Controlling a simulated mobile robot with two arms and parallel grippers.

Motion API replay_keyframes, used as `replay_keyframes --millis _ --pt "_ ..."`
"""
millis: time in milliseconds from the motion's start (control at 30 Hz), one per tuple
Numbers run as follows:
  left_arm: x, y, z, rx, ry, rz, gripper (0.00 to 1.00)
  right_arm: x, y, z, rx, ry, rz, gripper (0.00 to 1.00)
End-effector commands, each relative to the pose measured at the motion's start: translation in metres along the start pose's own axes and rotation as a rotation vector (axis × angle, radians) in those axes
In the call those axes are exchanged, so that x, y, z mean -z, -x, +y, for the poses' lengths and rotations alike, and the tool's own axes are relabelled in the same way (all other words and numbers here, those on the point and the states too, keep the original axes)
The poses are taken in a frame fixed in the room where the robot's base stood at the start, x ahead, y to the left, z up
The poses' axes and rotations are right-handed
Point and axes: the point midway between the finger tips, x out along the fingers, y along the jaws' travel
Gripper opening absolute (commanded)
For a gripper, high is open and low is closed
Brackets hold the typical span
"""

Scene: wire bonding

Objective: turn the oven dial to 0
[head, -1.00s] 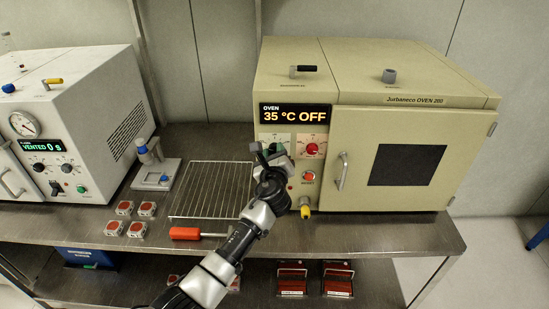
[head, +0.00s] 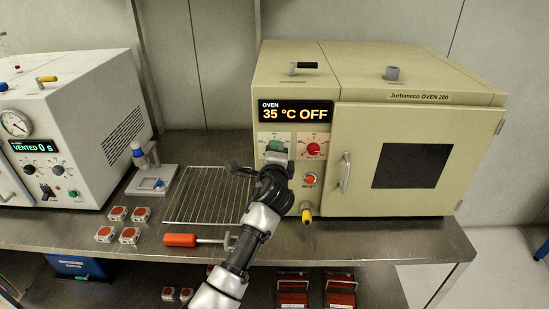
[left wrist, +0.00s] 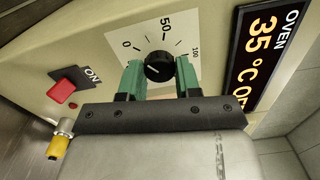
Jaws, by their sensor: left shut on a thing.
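The beige oven (head: 400,120) stands on the bench with its door shut, and its display (head: 295,113) reads "35 °C OFF". In the left wrist view the black oven dial (left wrist: 159,66) sits on a white plate marked 0, 50 and 100. A small pale mark shows on the dial's face, but I cannot read its setting surely. My left gripper (head: 277,149) is at the oven's front panel, its green fingers one on each side of the dial, shut on it (left wrist: 160,82). In the head view the gripper hides the dial. My right gripper is not in view.
A red knob (head: 313,150) and a RESET button (head: 310,180) sit right of the gripper. A red switch (left wrist: 62,91) marked ON shows in the left wrist view. A yellow-tipped fitting (head: 306,215) sticks out low. A wire rack (head: 205,196) and red-handled tool (head: 181,240) lie on the bench.

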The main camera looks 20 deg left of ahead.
Motion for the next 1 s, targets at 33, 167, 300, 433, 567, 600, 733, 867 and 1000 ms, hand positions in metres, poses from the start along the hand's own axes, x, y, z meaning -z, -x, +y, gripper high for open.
replay_keyframes --millis 33,167,300,433,567,600,733,867,1000 --pt "0.0010 0.0003 0.0030 -0.002 0.030 0.001 0.09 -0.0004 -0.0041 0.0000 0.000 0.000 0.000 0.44" --pt "0.0009 0.0003 0.0026 -0.003 0.093 0.000 0.09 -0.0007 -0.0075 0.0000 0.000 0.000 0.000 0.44" --pt "0.0005 0.0001 0.0022 -0.003 0.139 0.000 0.09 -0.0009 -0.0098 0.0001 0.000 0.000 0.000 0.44" --pt "0.0004 0.0002 0.0018 -0.004 0.164 0.000 0.09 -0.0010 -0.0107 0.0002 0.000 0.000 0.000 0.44" --pt "0.0004 0.0002 0.0016 -0.004 0.174 0.000 0.10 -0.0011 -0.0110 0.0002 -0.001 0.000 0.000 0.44" --pt "0.0004 0.0002 0.0015 -0.004 0.175 0.000 0.10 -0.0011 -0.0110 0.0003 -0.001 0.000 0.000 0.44" --pt "0.0004 0.0002 0.0015 -0.004 0.176 0.000 0.10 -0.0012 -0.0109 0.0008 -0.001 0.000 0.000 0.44" --pt "0.0004 0.0002 0.0016 -0.004 0.175 0.000 0.10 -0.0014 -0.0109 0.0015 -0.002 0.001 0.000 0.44" --pt "0.0004 0.0002 0.0014 -0.004 0.174 0.000 0.48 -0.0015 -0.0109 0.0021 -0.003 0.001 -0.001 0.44"
